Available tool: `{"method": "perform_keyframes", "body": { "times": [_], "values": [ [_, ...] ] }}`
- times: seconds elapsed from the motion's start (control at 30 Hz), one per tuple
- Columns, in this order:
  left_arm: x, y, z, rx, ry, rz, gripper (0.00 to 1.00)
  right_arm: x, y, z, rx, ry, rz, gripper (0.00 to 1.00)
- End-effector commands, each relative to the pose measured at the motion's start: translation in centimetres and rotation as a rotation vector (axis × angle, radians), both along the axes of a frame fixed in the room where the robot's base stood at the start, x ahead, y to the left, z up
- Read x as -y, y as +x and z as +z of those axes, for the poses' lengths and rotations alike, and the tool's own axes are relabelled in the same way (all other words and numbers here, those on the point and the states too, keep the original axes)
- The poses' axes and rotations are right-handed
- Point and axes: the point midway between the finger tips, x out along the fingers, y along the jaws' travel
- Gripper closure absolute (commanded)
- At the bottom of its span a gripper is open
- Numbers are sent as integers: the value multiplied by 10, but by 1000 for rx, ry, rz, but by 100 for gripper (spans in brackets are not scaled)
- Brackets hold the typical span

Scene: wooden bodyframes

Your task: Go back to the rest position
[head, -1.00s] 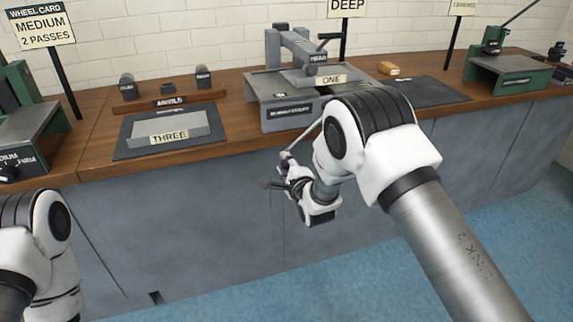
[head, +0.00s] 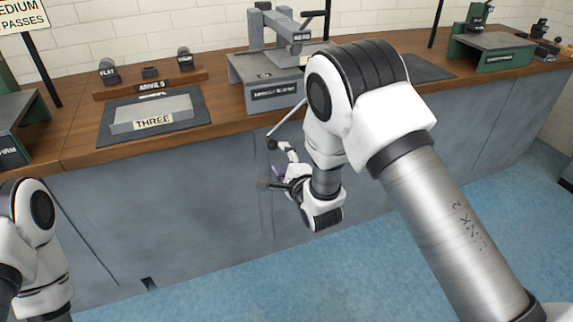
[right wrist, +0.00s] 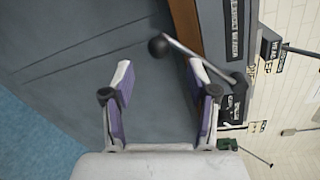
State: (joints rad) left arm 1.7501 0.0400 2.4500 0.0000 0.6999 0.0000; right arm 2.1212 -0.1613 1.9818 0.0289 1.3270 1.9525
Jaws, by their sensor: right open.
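My right gripper (head: 272,168) hangs in front of the counter's grey front panel, below the worktop. The right wrist view shows its two purple-padded fingers (right wrist: 160,95) spread apart with nothing held between them. A thin lever with a black ball knob (head: 272,143) sticks out from the grey press (head: 262,68). In the right wrist view the ball (right wrist: 158,47) shows just beyond the fingertips; I cannot tell how near it is. My left arm shows at the left edge, but its gripper is out of frame.
A block labelled THREE (head: 152,115) lies on a dark mat (head: 197,120) on the wooden counter (head: 75,150). A green machine (head: 492,50) stands at the far right. The blue floor (head: 250,270) before the counter is clear.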

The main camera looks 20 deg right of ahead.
Motion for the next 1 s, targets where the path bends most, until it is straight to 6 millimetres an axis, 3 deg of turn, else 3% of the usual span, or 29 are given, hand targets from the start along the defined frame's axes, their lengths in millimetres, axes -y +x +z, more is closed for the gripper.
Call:
{"method": "perform_keyframes", "body": {
  "times": [0.1, 0.2, 0.7, 0.77, 0.87, 0.97, 1.0],
  "values": [
    [0, 0, 0, 0, 0, 0, 60, 2, -24, 2, -2, -1, 1, 41],
    [0, 0, 0, 0, 0, 0, 60, 3, -34, 4, 0, -1, 1, 41],
    [0, 0, 0, 0, 0, 0, 60, 3, -38, -1, -7, -1, 0, 41],
    [0, 0, 0, 0, 0, 0, 60, 6, -43, -16, -35, 3, -6, 41],
    [0, 0, 0, 0, 0, 0, 60, 21, -63, -64, -134, 18, -37, 41],
    [0, 0, 0, 0, 0, 0, 60, 41, -109, -131, -326, -13, -70, 41],
    [0, 0, 0, 0, 0, 0, 60, 48, -134, -158, -421, -78, -63, 41]
  ]
}}
